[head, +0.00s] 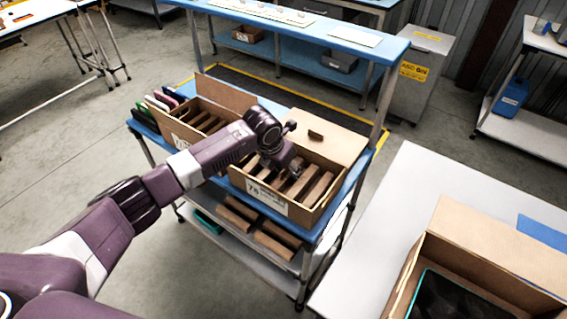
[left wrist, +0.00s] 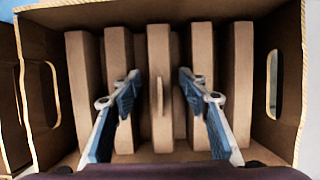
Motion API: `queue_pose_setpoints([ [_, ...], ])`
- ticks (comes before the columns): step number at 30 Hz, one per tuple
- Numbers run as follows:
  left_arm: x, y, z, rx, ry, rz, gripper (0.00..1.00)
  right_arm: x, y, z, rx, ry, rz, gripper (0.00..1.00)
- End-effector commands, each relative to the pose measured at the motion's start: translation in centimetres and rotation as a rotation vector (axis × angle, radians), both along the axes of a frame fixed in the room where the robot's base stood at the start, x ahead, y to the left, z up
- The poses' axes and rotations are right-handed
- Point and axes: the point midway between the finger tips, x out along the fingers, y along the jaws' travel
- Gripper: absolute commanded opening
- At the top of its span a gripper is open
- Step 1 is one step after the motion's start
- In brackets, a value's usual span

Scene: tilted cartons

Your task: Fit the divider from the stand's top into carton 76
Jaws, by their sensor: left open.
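Carton 76 (head: 266,194) is an open brown box with a white label, on the blue tilted shelf of the stand (head: 325,235). Several brown upright slabs stand in it in a row, seen from above in the left wrist view, where the carton wall (left wrist: 300,95) also shows. The middle slab (left wrist: 160,50) has a thin upright tab (left wrist: 158,97), perhaps the divider's; I cannot tell for sure. My left gripper (head: 291,165) is over the carton. Its open fingers (left wrist: 158,92) are on either side of the tab, apart from it. My right gripper is out of view.
A second carton (head: 180,133) stands left of carton 76, with coloured items (head: 160,100) beyond it. Brown slabs (head: 240,213) lie on the lower shelf. The stand's blue top shelf (head: 355,36) runs behind. A white table (head: 375,215) with an open box (head: 485,235) is at right.

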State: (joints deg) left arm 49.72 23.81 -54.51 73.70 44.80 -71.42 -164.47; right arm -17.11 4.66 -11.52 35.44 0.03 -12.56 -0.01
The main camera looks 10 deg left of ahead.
Motion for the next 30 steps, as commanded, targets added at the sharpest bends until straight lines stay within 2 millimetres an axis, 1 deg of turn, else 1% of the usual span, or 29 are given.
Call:
queue_pose_setpoints([
  [5, -0.9, 0.5, 3.1, -0.001, -0.006, -0.001, 0.44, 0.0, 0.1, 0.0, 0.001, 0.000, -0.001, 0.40],
  [6, -1.2, 0.7, 4.0, 0.001, -0.006, -0.001, 0.44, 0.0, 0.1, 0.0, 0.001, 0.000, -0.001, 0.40],
  [12, -2.8, 1.3, 7.7, 0.002, -0.004, -0.001, 0.44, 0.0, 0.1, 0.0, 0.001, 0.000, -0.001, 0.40],
  [16, -3.5, 1.5, 9.4, 0.000, -0.002, 0.000, 0.44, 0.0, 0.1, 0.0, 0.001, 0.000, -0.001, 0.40],
  [22, -3.9, 1.7, 10.8, 0.000, 0.000, 0.000, 0.44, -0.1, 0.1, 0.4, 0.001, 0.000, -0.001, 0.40],
  [30, -4.0, 1.6, 13.2, 0.000, 0.001, 0.000, 0.44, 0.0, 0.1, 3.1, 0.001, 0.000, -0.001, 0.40],
])
